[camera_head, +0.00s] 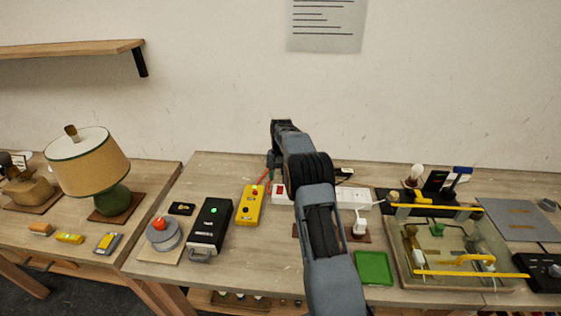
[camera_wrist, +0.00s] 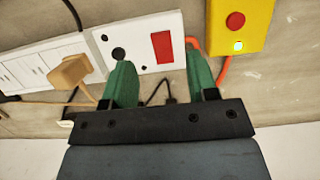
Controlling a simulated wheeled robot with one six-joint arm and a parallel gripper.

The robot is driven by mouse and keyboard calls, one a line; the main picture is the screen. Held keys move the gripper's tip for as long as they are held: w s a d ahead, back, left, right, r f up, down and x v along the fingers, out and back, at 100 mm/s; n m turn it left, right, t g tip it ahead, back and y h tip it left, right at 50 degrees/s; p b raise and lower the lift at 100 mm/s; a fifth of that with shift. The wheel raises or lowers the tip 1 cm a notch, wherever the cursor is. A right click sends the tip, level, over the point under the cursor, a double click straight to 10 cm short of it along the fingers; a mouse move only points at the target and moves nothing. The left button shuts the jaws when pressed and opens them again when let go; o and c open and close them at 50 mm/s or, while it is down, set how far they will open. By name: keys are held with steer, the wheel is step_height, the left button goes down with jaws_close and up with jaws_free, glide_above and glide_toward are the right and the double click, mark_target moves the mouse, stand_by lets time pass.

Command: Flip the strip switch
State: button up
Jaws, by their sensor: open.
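The white power strip (camera_wrist: 126,48) lies on the table, with a red rocker switch (camera_wrist: 162,47) and a dark round hole at its near end. In the head view the strip (camera_head: 350,194) is partly hidden behind my arm, with its red switch (camera_head: 280,190) showing left of the arm. My gripper (camera_wrist: 161,82) has two green fingers, spread apart and empty. They point toward the strip's switch end, with the red switch in the picture between and just beyond the fingertips. I cannot tell whether they touch the strip.
A tan plug (camera_wrist: 72,72) with a cord sits at the strip beside the left finger. A black box (camera_head: 210,225) and a green tray (camera_head: 373,268) are nearby.

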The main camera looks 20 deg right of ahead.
steer(key=v, duration=0.8)
steer(key=shift+r+p, duration=0.25)
steer(key=shift+p, duration=0.15)
steer(key=n, duration=0.1)
glide_above(281, 187)
step_height(281, 187, down, 5)
steer(key=s+a+r+n+t, duration=0.1)
steer(key=s+a+r, duration=0.3)
steer(key=s, duration=0.6)
steer(key=s+a+r+n+t+h, duration=0.1)
steer(key=s+a+r+n+t, duration=0.1)
steer(key=s, duration=0.9)
steer(key=s+a+r+n+t, duration=0.1)
steer(key=s+a+r+t, duration=0.2)
steer(key=s, duration=0.7)
steer(key=a+r, duration=0.2)
steer(key=a, duration=0.2)
steer(key=shift+s+r+n+t, duration=0.3)
steer(key=shift+s+r+t, duration=0.05)
steer(key=shift+t, duration=0.05)
steer(key=shift+a+r+t, duration=0.25)
steer(key=shift+r+t, duration=0.05)
steer(key=shift+r, duration=0.25)
steer(key=shift+c, duration=0.4)
